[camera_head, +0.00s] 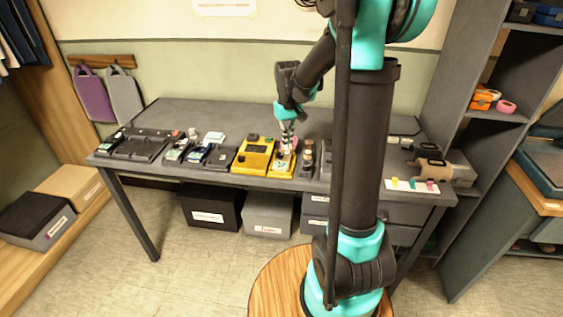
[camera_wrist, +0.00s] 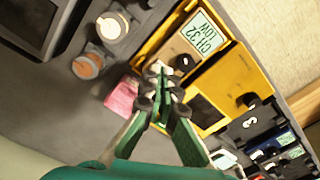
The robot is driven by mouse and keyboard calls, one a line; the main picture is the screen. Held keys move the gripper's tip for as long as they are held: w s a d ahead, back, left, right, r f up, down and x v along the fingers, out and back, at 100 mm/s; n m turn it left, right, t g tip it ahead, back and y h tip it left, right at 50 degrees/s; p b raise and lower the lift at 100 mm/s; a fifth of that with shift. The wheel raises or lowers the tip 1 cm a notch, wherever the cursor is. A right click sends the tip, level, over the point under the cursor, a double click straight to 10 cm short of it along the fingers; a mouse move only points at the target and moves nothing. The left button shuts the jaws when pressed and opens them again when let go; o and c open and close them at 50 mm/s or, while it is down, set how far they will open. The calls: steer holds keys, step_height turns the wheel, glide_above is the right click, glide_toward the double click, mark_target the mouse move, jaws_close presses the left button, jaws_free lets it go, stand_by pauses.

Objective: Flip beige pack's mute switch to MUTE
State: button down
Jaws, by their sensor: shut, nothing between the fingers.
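The beige pack (camera_wrist: 187,43), with a screen reading CH 32 LOW, lies in a yellow holder (camera_wrist: 152,42) in the wrist view. It shows small in the head view (camera_head: 282,161) on the desk. My gripper (camera_wrist: 161,72) is shut and empty, its green fingers together over the pack's end nearest my wrist. A dark round knob (camera_wrist: 184,62) sits beside the fingertips. The fingertips hide part of that end, and I cannot make out the mute switch or its position. Whether the tips touch the pack is unclear. In the head view my gripper (camera_head: 287,141) points down at the pack.
A second yellow unit (camera_wrist: 228,83) stands close beside the pack. A pink block (camera_wrist: 122,96) lies near the fingers. Two round-topped items (camera_wrist: 111,25) stand on the other side. More dark packs (camera_head: 210,155) line the grey desk (camera_head: 200,112); its back strip is clear.

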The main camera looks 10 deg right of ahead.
steer(key=shift+f, duration=1)
stand_by(0.4)
steer(key=shift+r, duration=3.55)
steer(key=s+d+f+m+t, duration=0.1)
steer(key=s+f, duration=0.4)
steer(key=s, duration=0.6)
steer(key=s+d+f+m+t, duration=0.1)
steer(key=s+d+f+t, duration=0.2)
steer(key=s+f, duration=0.3)
steer(key=s, duration=0.5)
steer(key=shift+f, duration=0.15)
